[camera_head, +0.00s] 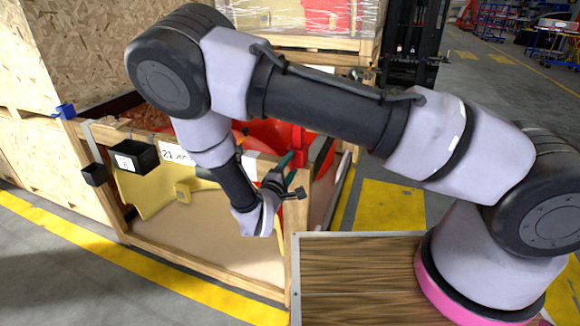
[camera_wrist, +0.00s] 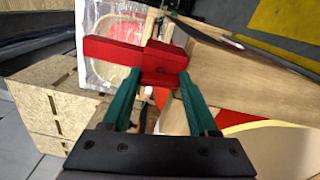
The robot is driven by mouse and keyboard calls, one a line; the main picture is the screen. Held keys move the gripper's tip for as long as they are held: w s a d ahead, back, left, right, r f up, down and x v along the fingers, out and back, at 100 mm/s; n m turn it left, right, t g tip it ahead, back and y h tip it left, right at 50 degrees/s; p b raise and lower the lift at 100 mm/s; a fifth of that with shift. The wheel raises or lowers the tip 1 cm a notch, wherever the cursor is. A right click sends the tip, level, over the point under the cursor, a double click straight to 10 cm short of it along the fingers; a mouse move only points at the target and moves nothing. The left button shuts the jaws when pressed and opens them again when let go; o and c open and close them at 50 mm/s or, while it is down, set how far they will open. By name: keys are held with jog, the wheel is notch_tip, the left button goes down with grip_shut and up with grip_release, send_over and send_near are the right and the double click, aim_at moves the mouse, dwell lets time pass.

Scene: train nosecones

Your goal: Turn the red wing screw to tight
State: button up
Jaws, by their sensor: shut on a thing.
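The red wing screw (camera_head: 298,138) stands at the top corner of the wooden crate in the head view. In the wrist view the red wing screw (camera_wrist: 140,55) shows as a red block with a long wing reaching left. My gripper (camera_wrist: 160,78) has green fingers on either side of the screw's lower part and is shut on it. In the head view my gripper (camera_head: 290,162) reaches up to the screw from below left. The screw's lower end and its thread are hidden, so I cannot tell how tight it is.
A blue clamp (camera_head: 64,110) is at far left. A brown wooden surface (camera_head: 360,280) lies at front right. A wrapped pallet stands behind.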

jog(key=shift+m, duration=0.9)
jog(key=shift+s, duration=0.1)
jog(key=o, duration=1.4)
jog(key=v, duration=1)
jog(key=shift+s+a, duration=0.15)
jog(key=shift+s, duration=0.2)
